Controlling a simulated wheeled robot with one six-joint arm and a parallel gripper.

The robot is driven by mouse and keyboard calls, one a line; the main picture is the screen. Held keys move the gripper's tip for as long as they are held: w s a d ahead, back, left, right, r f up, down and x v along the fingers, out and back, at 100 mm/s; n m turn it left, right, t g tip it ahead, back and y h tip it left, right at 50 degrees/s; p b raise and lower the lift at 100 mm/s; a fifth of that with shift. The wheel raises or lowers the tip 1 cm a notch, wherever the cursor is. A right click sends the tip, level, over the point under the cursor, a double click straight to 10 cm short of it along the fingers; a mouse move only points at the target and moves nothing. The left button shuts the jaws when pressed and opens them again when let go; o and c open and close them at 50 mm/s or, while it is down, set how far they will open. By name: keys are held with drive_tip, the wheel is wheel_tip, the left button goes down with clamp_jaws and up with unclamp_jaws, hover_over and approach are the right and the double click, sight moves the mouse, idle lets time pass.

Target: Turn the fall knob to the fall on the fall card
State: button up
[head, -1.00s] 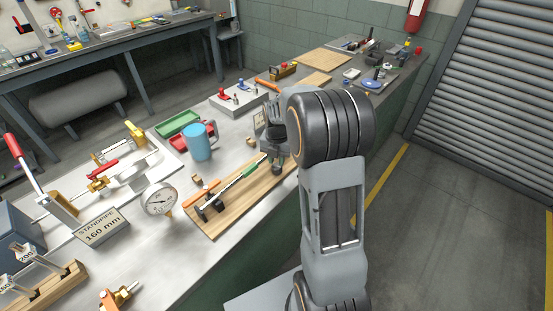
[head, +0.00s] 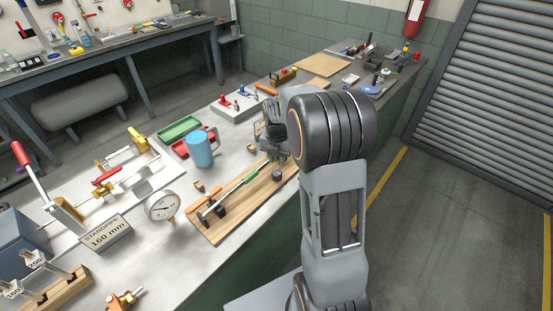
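A wooden board (head: 228,231) lies near the bench's front edge. It carries a long slanted rod with a green middle part (head: 249,175) and dark supports. A round black knob (head: 277,176) shows at the board's right end and may be the fall knob; no mark on it is readable. My gripper (head: 278,158) points down just above and behind this knob, partly hidden by my wrist. I cannot tell whether it touches the knob or how far its fingers are apart.
A blue mug (head: 200,150) stands by green (head: 180,127) and red (head: 186,147) trays. A dial gauge (head: 162,207) and a standpipe sign reading 160 mm (head: 108,233) stand left of the board. A grey block with red and blue fittings (head: 236,107) is behind.

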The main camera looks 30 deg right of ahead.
wheel_tip(320, 180, up, 3)
drive_tip(key=shift+f+p, duration=0.1)
drive_tip(key=shift+p, duration=0.65)
